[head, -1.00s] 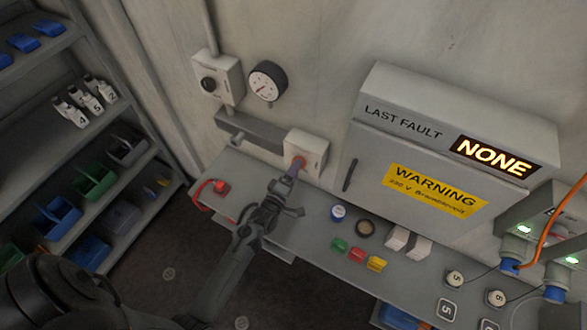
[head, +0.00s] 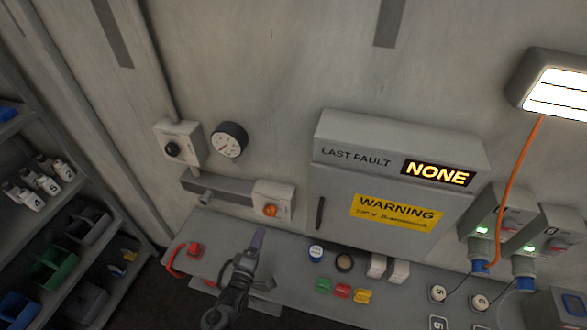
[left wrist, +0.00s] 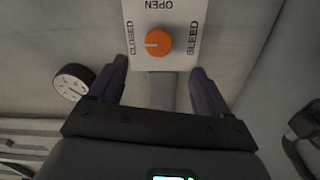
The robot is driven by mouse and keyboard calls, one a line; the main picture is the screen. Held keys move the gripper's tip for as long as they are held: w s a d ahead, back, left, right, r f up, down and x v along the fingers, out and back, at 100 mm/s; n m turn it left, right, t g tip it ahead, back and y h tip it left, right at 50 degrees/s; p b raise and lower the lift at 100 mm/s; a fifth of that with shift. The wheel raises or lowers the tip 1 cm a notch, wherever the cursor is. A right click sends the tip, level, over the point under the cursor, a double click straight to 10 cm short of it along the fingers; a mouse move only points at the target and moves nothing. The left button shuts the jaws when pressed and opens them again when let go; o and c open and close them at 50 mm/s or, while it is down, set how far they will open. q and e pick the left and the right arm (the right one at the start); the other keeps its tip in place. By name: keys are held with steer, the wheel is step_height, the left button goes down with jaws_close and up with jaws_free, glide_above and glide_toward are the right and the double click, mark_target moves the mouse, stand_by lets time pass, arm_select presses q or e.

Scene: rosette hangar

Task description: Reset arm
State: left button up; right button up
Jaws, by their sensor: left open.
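My left gripper (head: 258,238) is open and empty, at the end of my left arm. It is just below the valve box (head: 287,195) and apart from its orange knob (head: 269,210). In the left wrist view the two dark fingers of my left gripper (left wrist: 160,76) stand wide apart, with the orange knob (left wrist: 160,44) ahead between them. The knob's plate is marked OPEN, CLOSED and BLEED, and the knob's pale mark points towards CLOSED. My right gripper is not in view.
The grey bench (head: 215,232) runs below the wall, with coloured blocks (head: 343,291) and a red item (head: 194,249) on it. A grey cabinet (head: 460,207) reads LAST FAULT NONE. A gauge (head: 229,140) is on the wall. Shelves with bins (head: 52,266) stand at left.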

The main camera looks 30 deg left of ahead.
arm_select(q)
steer(key=s+f, duration=0.3)
steer(key=s, duration=0.1)
steer(key=s+d+r+m+g+h, duration=0.4)
steer(key=s+d+r+m+g, duration=0.45)
steer(key=m, duration=0.45)
steer(key=s+r+m+g, duration=0.2)
steer(key=s+m+g, duration=0.3)
steer(key=s, duration=0.7)
steer(key=shift+s+d+r+m+g+y, duration=0.2)
steer(key=shift+s+d+m+g+y, duration=0.15)
steer(key=shift+m, duration=0.65)
